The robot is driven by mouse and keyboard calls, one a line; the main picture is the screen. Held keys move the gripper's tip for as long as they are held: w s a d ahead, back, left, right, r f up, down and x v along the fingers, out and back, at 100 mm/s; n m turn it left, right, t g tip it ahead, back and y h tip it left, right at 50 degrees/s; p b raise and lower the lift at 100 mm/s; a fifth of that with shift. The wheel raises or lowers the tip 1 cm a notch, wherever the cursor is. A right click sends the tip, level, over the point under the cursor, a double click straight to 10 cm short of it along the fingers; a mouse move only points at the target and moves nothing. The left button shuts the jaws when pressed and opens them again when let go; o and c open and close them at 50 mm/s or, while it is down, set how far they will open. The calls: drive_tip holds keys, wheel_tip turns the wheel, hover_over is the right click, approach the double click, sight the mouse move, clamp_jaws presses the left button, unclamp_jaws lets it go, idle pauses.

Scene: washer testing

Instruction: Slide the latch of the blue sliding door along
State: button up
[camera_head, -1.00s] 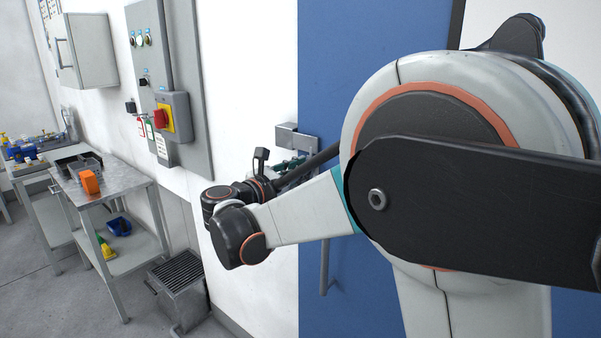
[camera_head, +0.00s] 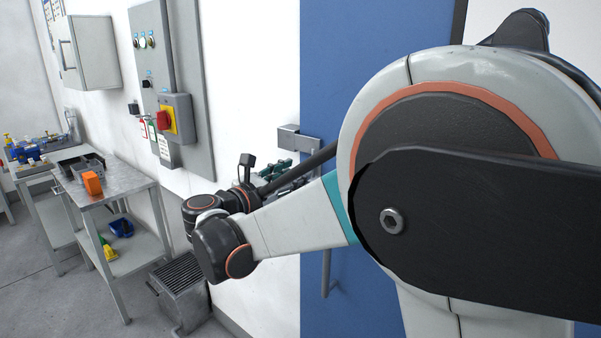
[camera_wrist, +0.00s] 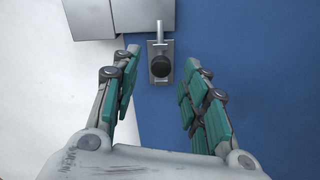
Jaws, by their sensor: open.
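The blue sliding door (camera_head: 385,55) stands behind my arm in the head view; it also fills the right of the wrist view (camera_wrist: 260,60). The latch (camera_wrist: 160,65) shows in the wrist view as a small metal plate with a round black knob and a bolt at its upper end. My gripper (camera_wrist: 160,75) is open, with one green-padded finger on each side of the knob and clear gaps between. Whether the fingertips reach the knob's depth I cannot tell. In the head view my gripper (camera_head: 275,175) is small and partly hidden by my arm, and the latch cannot be made out.
A metal bracket (camera_head: 289,137) sits at the door's left edge; in the wrist view this grey block (camera_wrist: 120,18) is above left of the latch. A vertical door handle (camera_head: 326,272) is lower down. A wall panel (camera_head: 182,95) and a metal table (camera_head: 125,178) stand left.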

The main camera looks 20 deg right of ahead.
drive_tip(key=v, duration=0.7)
drive_tip(key=shift+s+a, duration=0.25)
drive_tip(key=shift+a, duration=0.05)
